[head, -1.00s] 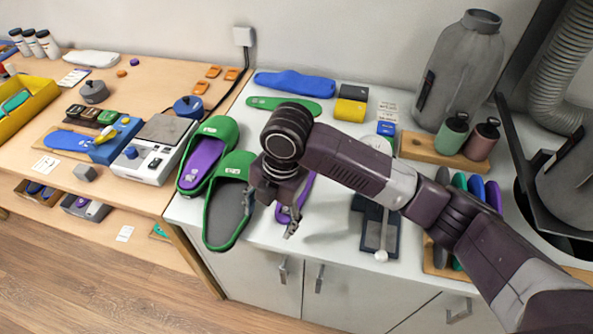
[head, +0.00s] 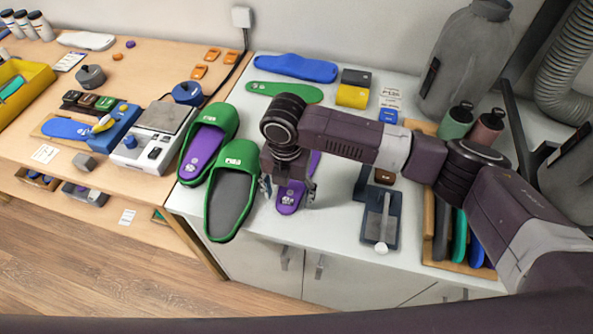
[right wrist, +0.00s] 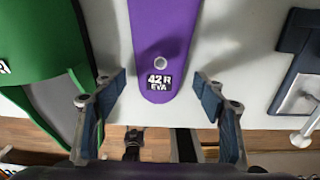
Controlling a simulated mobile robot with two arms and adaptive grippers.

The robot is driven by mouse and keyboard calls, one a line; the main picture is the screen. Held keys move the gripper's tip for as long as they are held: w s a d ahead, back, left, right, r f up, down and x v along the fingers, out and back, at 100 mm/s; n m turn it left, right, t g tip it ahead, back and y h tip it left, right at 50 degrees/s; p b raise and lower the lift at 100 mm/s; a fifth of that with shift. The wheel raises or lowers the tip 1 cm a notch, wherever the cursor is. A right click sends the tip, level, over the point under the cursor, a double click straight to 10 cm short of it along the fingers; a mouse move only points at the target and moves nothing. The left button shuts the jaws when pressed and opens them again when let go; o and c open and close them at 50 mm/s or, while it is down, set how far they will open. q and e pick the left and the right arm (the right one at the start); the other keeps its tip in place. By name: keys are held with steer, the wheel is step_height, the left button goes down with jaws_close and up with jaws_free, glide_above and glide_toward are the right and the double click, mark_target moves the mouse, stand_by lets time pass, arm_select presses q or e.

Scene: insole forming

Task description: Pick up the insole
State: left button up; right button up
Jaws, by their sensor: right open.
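A purple insole (head: 291,195) lies on the white counter to the right of the green slides, partly hidden by my right gripper in the head view. In the right wrist view the insole (right wrist: 165,45) shows a hole and a "42 R EVA" label near its end. My right gripper (head: 288,190) is above it, open and empty. In the right wrist view its fingers (right wrist: 162,100) are spread on either side of the insole's labelled end, apart from it. My left gripper is not in view.
A green slide (head: 233,190) with a grey footbed stands close left of the gripper. Another green slide (head: 207,150) has a purple footbed. A dark press-like tool (head: 378,215) stands to the right. Green (head: 285,91) and blue (head: 296,67) insoles lie behind.

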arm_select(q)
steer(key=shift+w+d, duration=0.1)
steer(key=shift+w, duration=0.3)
arm_select(e)
steer(key=shift+f, duration=0.2)
steer(key=c, duration=1)
steer(key=shift+r, duration=0.15)
arm_select(q)
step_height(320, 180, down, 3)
steer(key=b, duration=0.3)
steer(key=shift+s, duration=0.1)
arm_select(e)
step_height(320, 180, up, 20)
steer(key=shift+f, duration=0.1)
arm_select(q)
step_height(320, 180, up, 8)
steer(key=p, duration=0.8)
arm_select(e)
step_height(320, 180, up, 3)
